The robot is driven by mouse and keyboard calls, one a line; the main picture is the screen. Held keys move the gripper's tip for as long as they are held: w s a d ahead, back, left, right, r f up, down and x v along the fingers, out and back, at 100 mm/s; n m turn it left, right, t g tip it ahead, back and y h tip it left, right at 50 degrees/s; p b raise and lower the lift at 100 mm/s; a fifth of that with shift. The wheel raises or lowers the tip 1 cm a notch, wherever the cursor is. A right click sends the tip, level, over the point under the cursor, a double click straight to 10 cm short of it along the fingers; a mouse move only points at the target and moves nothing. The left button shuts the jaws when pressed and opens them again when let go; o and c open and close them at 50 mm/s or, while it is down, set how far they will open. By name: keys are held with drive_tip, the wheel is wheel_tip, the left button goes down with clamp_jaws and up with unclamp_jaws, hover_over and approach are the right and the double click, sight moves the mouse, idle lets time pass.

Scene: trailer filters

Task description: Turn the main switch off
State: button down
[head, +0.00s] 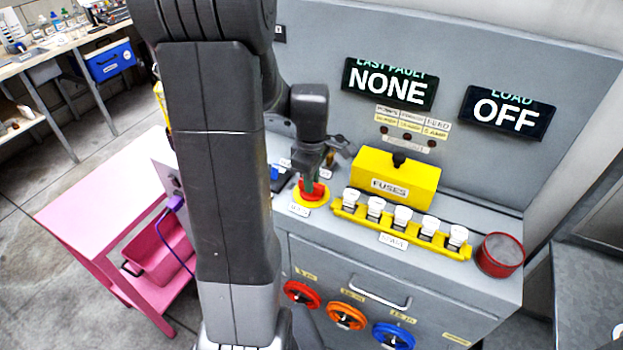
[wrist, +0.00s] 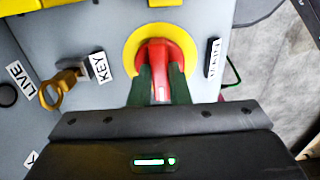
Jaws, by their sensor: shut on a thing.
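The main switch is a red handle (wrist: 154,57) on a round yellow plate (wrist: 133,50), set on the grey cabinet top. In the head view the red handle (head: 313,189) shows below my gripper (head: 311,184), with the yellow plate around it. In the wrist view my gripper (wrist: 160,88) has its two dark green fingers on either side of the red handle, shut on it. The handle points toward my gripper in that view. A display (head: 507,114) at the back right reads LOAD OFF. Another display (head: 389,85) reads LAST FAULT NONE.
A yellow fuses box (head: 396,182) and a yellow rack (head: 430,241) of several white fuses stand right of the switch. A red round tin (head: 499,254) is at the right edge. A brass key (wrist: 58,90) sits left of the switch. A pink table (head: 85,205) stands left.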

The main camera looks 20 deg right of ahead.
drive_tip(key=shift+r, duration=0.1)
drive_tip(key=c, duration=1.4)
unclamp_jaws()
drive_tip(key=shift+o, duration=0.2)
wheel_tip(320, 180, up, 14)
drive_tip(key=shift+f, duration=0.2)
wheel_tip(320, 180, down, 14)
drive_tip(key=shift+r, duration=0.1)
drive_tip(key=shift+r, duration=0.1)
